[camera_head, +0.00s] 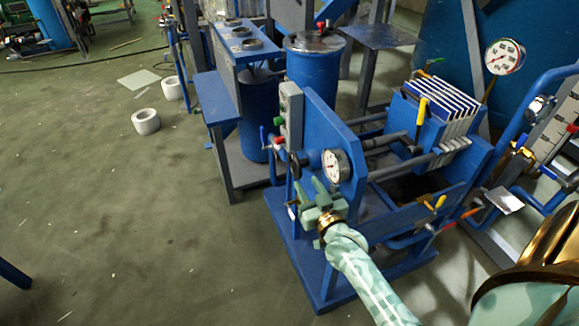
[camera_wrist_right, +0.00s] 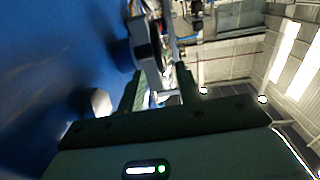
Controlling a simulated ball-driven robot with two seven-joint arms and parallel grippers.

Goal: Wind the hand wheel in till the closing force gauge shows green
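The press (camera_head: 330,130) is a blue frame with a pack of white-edged plates (camera_head: 440,108) at its far right end. A round white gauge (camera_head: 336,167) sits on its near end plate; its needle and any green band are too small to read. A dark round part (camera_head: 295,165), perhaps the hand wheel, shows left of this gauge. My right gripper (camera_head: 308,186) is just below the gauge, in front of the end plate. In the right wrist view its fingers (camera_wrist_right: 160,90) stand apart, with a dark rounded part (camera_wrist_right: 148,45) beyond them; contact cannot be told. My left gripper is not in view.
A second dial gauge (camera_head: 505,57) stands at the right. A blue bench with a cylinder (camera_head: 258,115) is behind the press on the left. Two white rolls (camera_head: 146,121) lie on the floor. The floor at left is mostly clear.

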